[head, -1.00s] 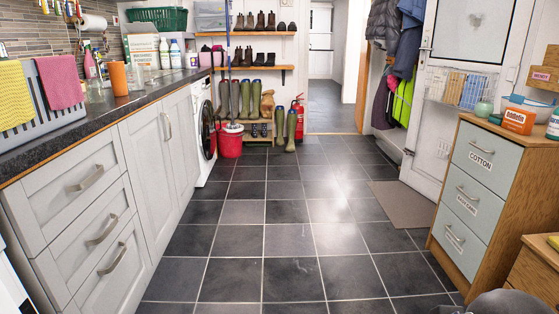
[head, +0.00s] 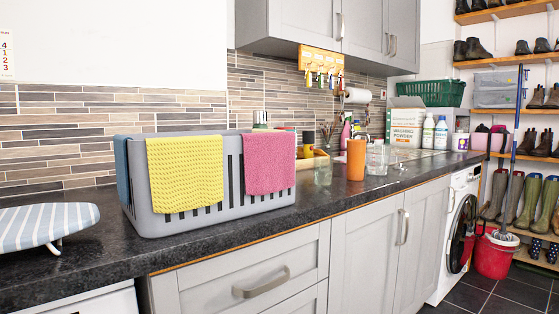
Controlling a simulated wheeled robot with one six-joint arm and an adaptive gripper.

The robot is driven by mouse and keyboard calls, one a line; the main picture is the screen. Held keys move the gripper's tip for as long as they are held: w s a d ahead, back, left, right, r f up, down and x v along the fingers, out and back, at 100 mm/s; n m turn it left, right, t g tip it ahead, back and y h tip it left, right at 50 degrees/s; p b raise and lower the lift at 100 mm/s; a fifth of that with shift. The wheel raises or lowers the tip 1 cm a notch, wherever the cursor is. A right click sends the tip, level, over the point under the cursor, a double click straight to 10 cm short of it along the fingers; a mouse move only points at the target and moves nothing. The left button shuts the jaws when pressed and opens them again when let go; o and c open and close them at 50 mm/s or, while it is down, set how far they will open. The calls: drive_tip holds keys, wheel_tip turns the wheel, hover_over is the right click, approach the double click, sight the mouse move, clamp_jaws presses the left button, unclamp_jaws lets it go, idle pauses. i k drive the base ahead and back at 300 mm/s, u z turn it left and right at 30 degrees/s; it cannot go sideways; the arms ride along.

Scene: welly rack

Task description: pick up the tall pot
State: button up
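A tall orange cylindrical pot (head: 356,159) stands upright on the dark worktop (head: 330,208), right of the grey basket, near the worktop's front edge. It is the only thing in view that looks like a tall pot. A clear glass vessel (head: 377,160) stands just to its right, and another clear glass (head: 323,170) stands to its left. My gripper is not in view in the head view.
A grey slotted basket (head: 215,215) with yellow and pink cloths over its rim fills the worktop to the left. A striped ironing board (head: 40,224) lies further left. Bottles and a washing powder box (head: 405,128) stand behind right. A red bucket (head: 494,256) stands on the floor.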

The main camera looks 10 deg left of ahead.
sight(355, 148)
drive_tip(key=u, duration=0.15)
drive_tip(key=i, duration=0.25)
drive_tip(key=u, duration=0.05)
drive_tip(key=k, duration=0.5)
drive_tip(key=u, duration=1.3)
drive_tip(key=i, duration=1)
drive_tip(key=z, duration=0.85)
